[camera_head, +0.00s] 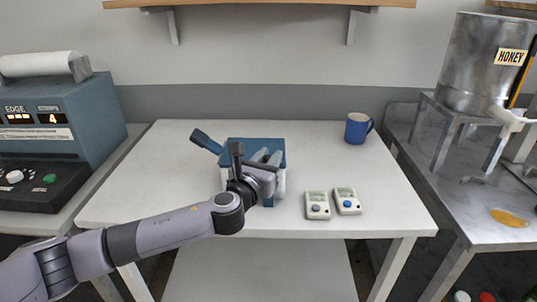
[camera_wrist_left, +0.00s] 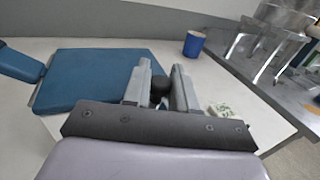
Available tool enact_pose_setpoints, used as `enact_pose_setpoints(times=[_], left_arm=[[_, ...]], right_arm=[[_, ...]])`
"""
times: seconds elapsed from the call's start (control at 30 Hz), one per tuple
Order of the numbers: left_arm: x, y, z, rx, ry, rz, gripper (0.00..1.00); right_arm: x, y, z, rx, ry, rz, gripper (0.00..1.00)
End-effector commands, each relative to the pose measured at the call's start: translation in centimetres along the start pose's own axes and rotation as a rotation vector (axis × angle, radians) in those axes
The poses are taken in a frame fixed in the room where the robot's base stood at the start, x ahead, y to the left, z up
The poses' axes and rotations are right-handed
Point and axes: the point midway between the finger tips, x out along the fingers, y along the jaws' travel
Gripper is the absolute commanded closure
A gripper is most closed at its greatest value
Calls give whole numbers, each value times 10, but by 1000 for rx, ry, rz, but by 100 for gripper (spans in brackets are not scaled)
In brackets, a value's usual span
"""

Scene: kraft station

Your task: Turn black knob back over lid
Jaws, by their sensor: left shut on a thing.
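A blue-topped box (camera_head: 238,146) stands on the white table, and my left gripper (camera_head: 268,158) reaches over its right side. Its flat blue lid (camera_wrist_left: 95,72) fills the left of the left wrist view. The black knob (camera_wrist_left: 159,86) shows between the two grey fingers of my left gripper (camera_wrist_left: 160,76), which is shut on it. In the head view the knob is hidden by the gripper. A blue lever-like part (camera_head: 205,141) sticks out at the box's left. My right gripper is not in view.
Two small white devices (camera_head: 317,205) (camera_head: 348,201) lie right of the box on the table (camera_head: 180,225). A blue mug (camera_head: 356,128) stands at the back right. The table's back left is clear. A honey tank (camera_head: 465,70) stands on the right counter.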

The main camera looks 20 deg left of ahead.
Motion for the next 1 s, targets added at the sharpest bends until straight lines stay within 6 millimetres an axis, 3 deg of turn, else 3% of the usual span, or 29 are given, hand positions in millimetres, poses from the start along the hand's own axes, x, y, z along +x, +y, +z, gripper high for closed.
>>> enact_pose_setpoints(times=[0.6, 1.0], left_arm=[[0, -2, -1, -2, 2, 556, 100], [0, -1, 0, 1, -1, 748, 100]], right_arm=[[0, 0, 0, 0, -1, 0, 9], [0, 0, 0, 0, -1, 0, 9]])
